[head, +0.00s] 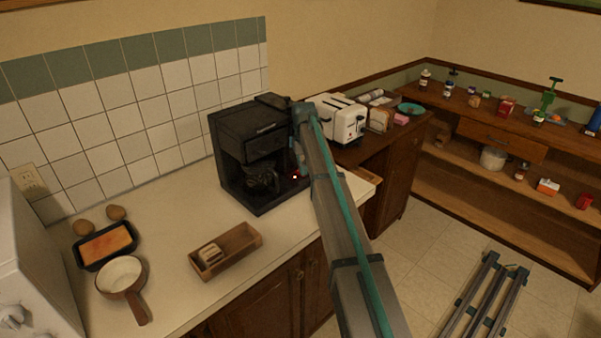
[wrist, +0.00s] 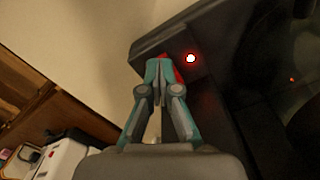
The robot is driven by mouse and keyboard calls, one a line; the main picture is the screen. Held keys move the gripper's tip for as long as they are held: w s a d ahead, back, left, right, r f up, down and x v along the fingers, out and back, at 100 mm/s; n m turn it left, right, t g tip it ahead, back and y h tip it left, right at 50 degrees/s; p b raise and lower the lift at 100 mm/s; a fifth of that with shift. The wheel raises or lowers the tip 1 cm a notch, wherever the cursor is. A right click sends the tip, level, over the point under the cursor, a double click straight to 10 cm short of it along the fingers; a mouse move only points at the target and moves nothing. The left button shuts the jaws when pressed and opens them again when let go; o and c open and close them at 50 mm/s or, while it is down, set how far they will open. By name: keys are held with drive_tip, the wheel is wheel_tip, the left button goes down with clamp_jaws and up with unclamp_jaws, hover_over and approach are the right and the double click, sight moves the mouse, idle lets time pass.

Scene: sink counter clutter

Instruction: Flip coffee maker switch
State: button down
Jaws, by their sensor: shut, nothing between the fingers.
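The black coffee maker (head: 238,150) stands on the counter against the tiled wall, with a glass carafe (head: 262,180) inside. A small light glows red at its lower right front (head: 294,177); in the wrist view this light (wrist: 191,58) is bright white with a red rim. My gripper (wrist: 160,66) is shut and empty, its tips at the coffee maker's dark base beside the light. A red part (wrist: 178,75), perhaps the switch, shows partly behind the fingertips. I cannot tell whether they touch it. In the head view my arm hides most of the gripper.
A white toaster (head: 340,118) stands right of the coffee maker. A wooden box (head: 240,240), a pan (head: 122,275) and a baking dish (head: 105,243) lie on the counter at left. A cluttered shelf unit (head: 500,140) stands at the back right.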

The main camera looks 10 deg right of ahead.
drive_tip(key=shift+r+p, duration=1.85)
drive_tip(key=shift+r, duration=1.55)
